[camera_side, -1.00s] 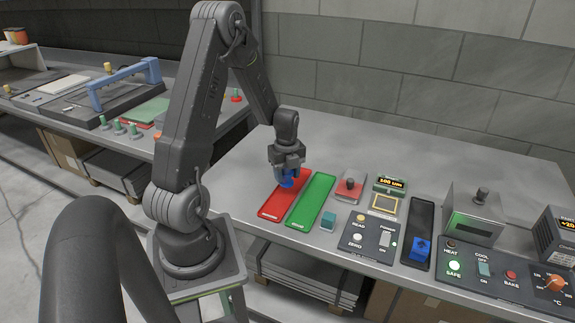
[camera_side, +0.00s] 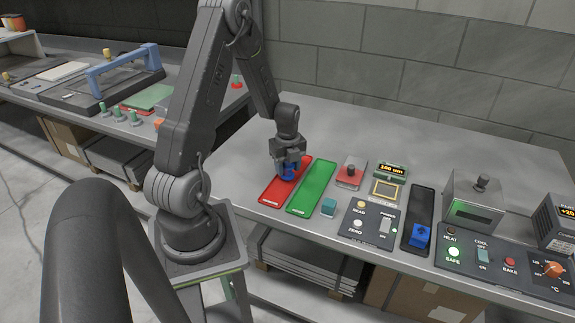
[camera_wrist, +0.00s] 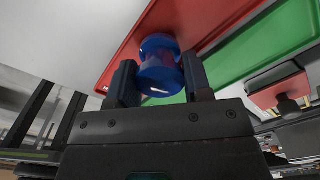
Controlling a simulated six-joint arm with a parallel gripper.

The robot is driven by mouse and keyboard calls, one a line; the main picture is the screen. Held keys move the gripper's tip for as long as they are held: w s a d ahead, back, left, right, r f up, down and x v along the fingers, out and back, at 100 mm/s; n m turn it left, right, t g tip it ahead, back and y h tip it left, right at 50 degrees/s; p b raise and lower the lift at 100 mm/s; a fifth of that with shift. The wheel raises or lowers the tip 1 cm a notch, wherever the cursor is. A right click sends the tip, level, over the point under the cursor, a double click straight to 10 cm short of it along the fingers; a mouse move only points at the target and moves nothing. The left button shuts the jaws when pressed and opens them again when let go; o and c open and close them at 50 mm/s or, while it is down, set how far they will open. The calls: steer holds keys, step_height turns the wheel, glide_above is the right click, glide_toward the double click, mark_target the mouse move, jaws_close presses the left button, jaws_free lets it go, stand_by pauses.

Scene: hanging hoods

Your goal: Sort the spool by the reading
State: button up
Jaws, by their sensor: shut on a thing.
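A blue spool (camera_side: 289,173) is between the fingers of my gripper (camera_side: 287,169), over the far half of the red tray (camera_side: 272,194). In the wrist view the spool (camera_wrist: 160,66) sits between the two dark fingers of my gripper (camera_wrist: 158,88), with the red tray (camera_wrist: 122,62) behind it. I cannot tell whether the spool touches the tray. The green tray (camera_side: 311,188) lies just right of the red one and is empty. A gauge display (camera_side: 389,171) shows orange characters that look like "100 um", above a yellow-framed pad (camera_side: 384,190).
A red block with a dark knob (camera_side: 351,172) and a teal block (camera_side: 328,207) stand near the trays. A READ/ZERO/POWER panel (camera_side: 370,222), a dark tray with a blue block (camera_side: 420,236) and a heater box (camera_side: 476,203) stand to the right. The table behind is clear.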

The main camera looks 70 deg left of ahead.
mark_target(288, 164)
steer(key=shift+f, duration=0.35)
steer(key=o, duration=1)
step_height(288, 164, up, 14)
steer(key=f, duration=0.1)
steer(key=w+d+r+n+t, duration=0.1)
steer(key=d+r+n, duration=0.2)
steer(key=d+r, duration=0.35)
steer(key=s+d+r+n+t, duration=0.1)
steer(key=s+d+r+n, duration=0.1)
steer(key=d, duration=0.5)
steer(key=s+d+r+n+t, duration=0.2)
steer(key=s+d+r+n, duration=0.1)
steer(key=d+n, duration=0.4)
steer(key=s+d+r+n+t, duration=0.1)
steer(key=s+d+r+n, duration=0.2)
steer(key=d, duration=0.4)
steer(key=shift+s+n+t, duration=0.3)
steer(key=shift+s+n, duration=0.55)
steer(key=shift+n, duration=0.15)
